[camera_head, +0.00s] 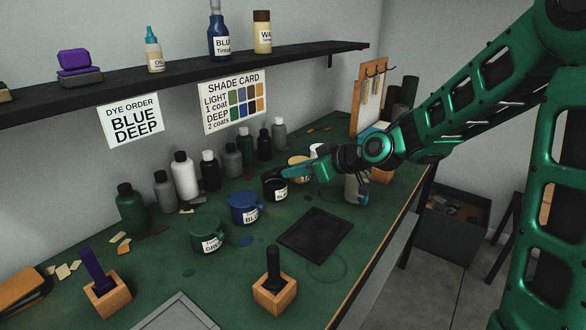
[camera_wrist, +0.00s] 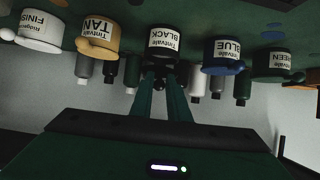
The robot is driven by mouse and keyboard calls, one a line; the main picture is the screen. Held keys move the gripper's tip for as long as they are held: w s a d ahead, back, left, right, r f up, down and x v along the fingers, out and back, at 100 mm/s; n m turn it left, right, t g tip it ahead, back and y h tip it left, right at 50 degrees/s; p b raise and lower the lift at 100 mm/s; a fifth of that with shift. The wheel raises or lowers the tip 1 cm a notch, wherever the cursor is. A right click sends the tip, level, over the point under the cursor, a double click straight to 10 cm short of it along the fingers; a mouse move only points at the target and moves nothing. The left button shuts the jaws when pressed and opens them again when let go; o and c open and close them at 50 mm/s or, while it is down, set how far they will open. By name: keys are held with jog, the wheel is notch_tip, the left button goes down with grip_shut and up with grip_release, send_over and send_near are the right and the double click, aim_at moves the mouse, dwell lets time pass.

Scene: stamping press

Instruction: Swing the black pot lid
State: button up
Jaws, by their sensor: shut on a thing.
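The black pot (camera_head: 275,189), labelled BLACK, stands on the green bench in the row of dye pots. In the wrist view, which looks upside down, the black pot (camera_wrist: 163,40) is at the top middle. My gripper (camera_head: 288,172) reaches in from the right, with its fingertips at the top of this pot. In the wrist view the fingertips of my gripper (camera_wrist: 162,82) are close together at the pot's lid side. My gripper is shut on what appears to be the black pot lid; the fingers hide the gripped part and most of the lid.
The blue pot (camera_head: 243,208) and green pot (camera_head: 205,236) stand to the left; the tan pot (camera_head: 298,166) is close on the right. Several bottles line the wall behind. A dark tray (camera_head: 315,236) lies in front. Two wooden blocks with stamps (camera_head: 275,294) stand at the front.

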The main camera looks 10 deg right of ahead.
jog(key=shift+d+f, duration=0.15)
jog(key=shift+d, duration=0.1)
jog(key=shift+s+d+f, duration=0.2)
jog(key=shift+f, duration=0.45)
jog(key=shift+s+d+f, duration=0.15)
jog(key=shift+d+f, duration=0.05)
jog(key=shift+f, duration=0.55)
jog(key=shift+s+d+f, duration=0.1)
jog(key=shift+f, duration=1)
jog(key=o, duration=0.9)
jog(key=shift+s+r, duration=0.1)
